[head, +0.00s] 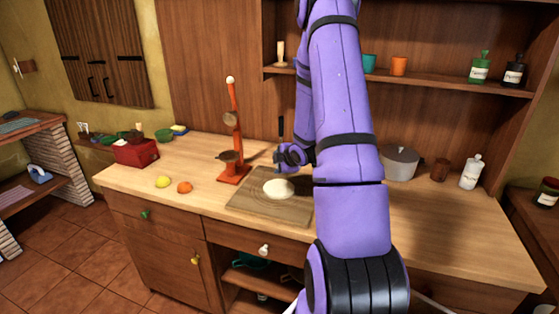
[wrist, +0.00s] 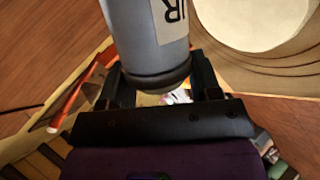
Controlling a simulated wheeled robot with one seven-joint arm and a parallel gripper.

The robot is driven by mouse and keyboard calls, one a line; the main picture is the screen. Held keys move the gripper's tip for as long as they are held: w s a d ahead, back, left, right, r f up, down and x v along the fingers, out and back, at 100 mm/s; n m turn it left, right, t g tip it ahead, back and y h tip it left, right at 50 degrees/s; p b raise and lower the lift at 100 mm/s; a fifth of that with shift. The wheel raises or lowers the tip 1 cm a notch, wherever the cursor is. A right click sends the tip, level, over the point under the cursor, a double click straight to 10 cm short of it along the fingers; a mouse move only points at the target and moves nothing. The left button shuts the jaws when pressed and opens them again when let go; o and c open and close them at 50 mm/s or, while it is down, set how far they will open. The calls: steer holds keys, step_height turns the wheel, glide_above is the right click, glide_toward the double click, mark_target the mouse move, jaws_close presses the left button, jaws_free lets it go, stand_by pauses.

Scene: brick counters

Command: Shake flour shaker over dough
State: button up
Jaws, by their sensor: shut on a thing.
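My gripper (wrist: 158,82) is shut on the flour shaker (wrist: 150,35), a grey-white cylinder with a dark rim and a label reading "UR" in the wrist view. One dark finger is on each side of it. The pale round dough (head: 278,188) lies flat on the wooden board (head: 245,209) in the head view. It also shows at the upper right of the wrist view (wrist: 262,22), beside the shaker. In the head view my gripper (head: 282,160) is small, just above and behind the dough; the shaker is hard to make out there.
An orange stand (head: 234,172) is just left of the board. A lemon (head: 163,182) and an orange (head: 185,187) lie farther left, near a red box (head: 136,152). A grey pot (head: 400,163), brown cup (head: 440,170) and white bottle (head: 471,172) stand right. The front-right counter is clear.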

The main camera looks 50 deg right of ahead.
step_height(320, 180, down, 2)
steer(key=shift+n+h, duration=0.8)
steer(key=shift+h, duration=0.3)
steer(key=shift+f+n+h, duration=0.6)
steer(key=shift+f+h, duration=0.05)
steer(key=shift+h, duration=0.25)
steer(key=shift+r, duration=1.5)
steer(key=shift+f, duration=1.5)
